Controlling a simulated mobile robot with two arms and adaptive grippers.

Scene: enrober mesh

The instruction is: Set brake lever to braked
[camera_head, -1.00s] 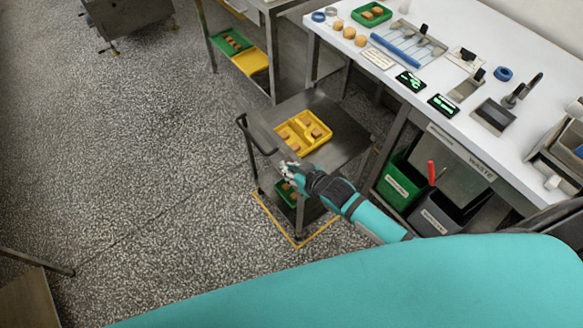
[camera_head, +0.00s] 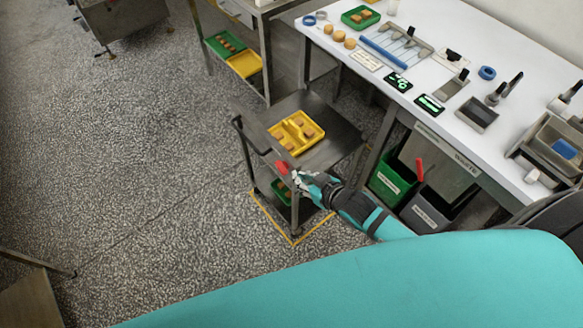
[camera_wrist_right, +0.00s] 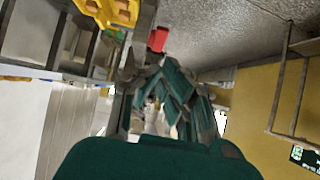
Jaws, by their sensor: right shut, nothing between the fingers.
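A steel trolley (camera_head: 335,149) stands on the floor beside the worktable. A red lever tab (camera_head: 281,167) shows at its near end, just left of my right gripper (camera_head: 299,179). I take this tab for the brake lever. In the right wrist view the red tab (camera_wrist_right: 158,39) is just beyond the fingertips of my right gripper (camera_wrist_right: 152,76). The right gripper is shut and empty, close to the tab; I cannot tell whether they touch. The lower part of the lever is hidden. My left gripper is not in view.
The trolley carries a yellow tray (camera_head: 304,121) with brown pieces, and a green tray (camera_head: 282,190) below. Green and grey bins (camera_head: 386,184) stand under the white worktable (camera_head: 440,75). Yellow floor tape (camera_head: 268,218) runs along the trolley. Open floor lies left.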

